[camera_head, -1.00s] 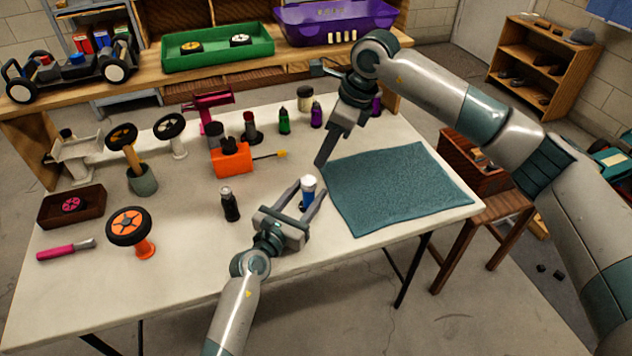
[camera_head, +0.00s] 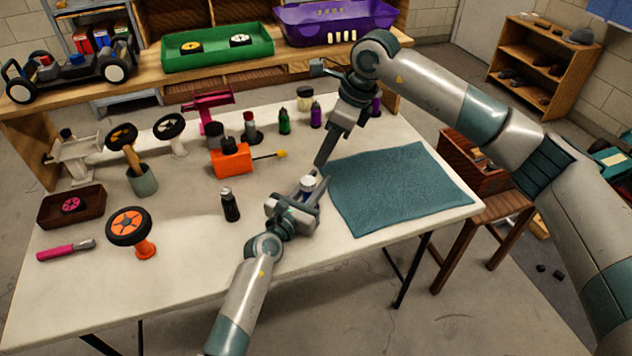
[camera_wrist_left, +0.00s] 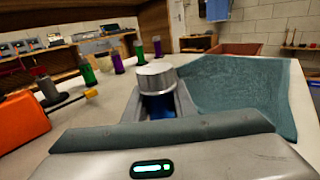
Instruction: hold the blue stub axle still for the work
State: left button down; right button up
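The teal mat (camera_head: 400,190) lies clear on the right. A black bottle (camera_head: 230,205) stands left of my left gripper. An orange box (camera_head: 231,160) with a yellow-tipped rod, and green (camera_head: 284,123) and purple (camera_head: 316,116) bottles, stand behind.

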aim_at(308, 180)
jog(key=o, duration=0.4)
jog(key=a+r+n+h, duration=0.1)
jog(key=n, duration=0.6)
jog(key=w+a+r+n+g+h, duration=0.1)
jog(key=n, duration=0.6)
jog(key=a+r+n+h, duration=0.1)
jog(key=a+n, duration=0.1)
jog(key=n, duration=0.5)
jog(key=shift+w+n+h, duration=0.15)
jog(key=shift+n+h, duration=0.25)
jog(key=shift+f, duration=0.15)
notch_tip(308, 180, down, 12)
jog(key=shift+r, duration=0.15)
jog(key=shift+c, duration=0.5)
jog(key=c, duration=0.9)
